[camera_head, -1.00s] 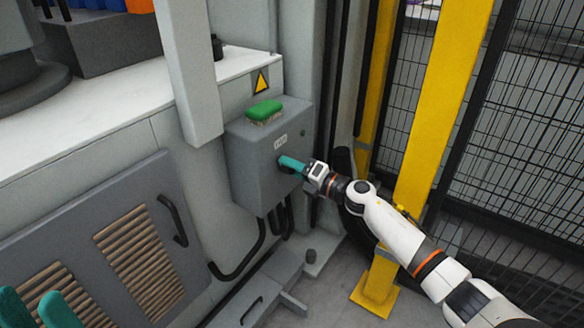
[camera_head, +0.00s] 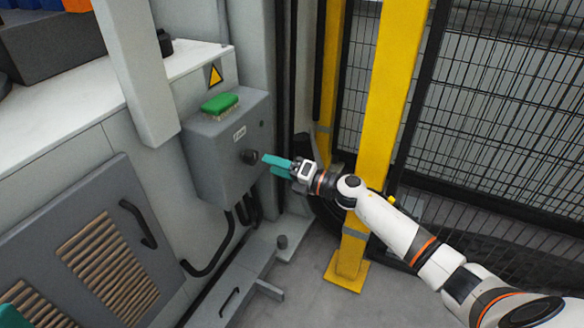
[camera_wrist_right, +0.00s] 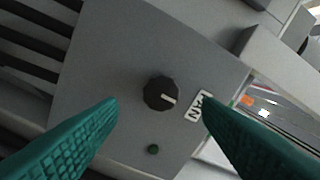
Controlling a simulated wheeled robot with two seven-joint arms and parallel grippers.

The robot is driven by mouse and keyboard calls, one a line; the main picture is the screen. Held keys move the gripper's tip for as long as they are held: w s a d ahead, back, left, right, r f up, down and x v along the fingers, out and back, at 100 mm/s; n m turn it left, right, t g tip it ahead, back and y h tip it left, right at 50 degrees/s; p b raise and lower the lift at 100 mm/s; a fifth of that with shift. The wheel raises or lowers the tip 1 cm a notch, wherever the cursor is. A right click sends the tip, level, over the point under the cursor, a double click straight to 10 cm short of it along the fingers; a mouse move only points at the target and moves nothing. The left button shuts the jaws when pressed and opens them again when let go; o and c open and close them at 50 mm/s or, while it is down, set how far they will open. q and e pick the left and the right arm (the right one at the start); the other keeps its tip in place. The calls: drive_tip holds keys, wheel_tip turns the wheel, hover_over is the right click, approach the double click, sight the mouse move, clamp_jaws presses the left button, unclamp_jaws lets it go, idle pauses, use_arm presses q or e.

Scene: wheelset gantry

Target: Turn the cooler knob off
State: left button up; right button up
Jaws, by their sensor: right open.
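The cooler knob (camera_head: 249,157) is a round black dial on the front of a grey control box (camera_head: 205,165). In the right wrist view the knob (camera_wrist_right: 160,94) shows a white pointer line aimed toward the label (camera_wrist_right: 198,106). My right gripper (camera_head: 264,164), with teal fingers, is just in front of the knob and apart from it. In the right wrist view its fingers (camera_wrist_right: 160,112) are spread wide with nothing between them, the knob ahead in the gap. My left gripper (camera_head: 22,305) shows only as teal parts at the lower left edge; its jaw state is unclear.
A green brush (camera_head: 220,104) lies on top of the box. A yellow post (camera_head: 385,110) and black mesh fence (camera_head: 500,130) stand to the right, close to my right arm. A vented panel with a handle (camera_head: 138,222) is at left. Cables hang below the box.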

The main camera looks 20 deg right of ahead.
drive_tip(key=shift+p+v, duration=0.35)
drive_tip(key=shift+v, duration=2.2)
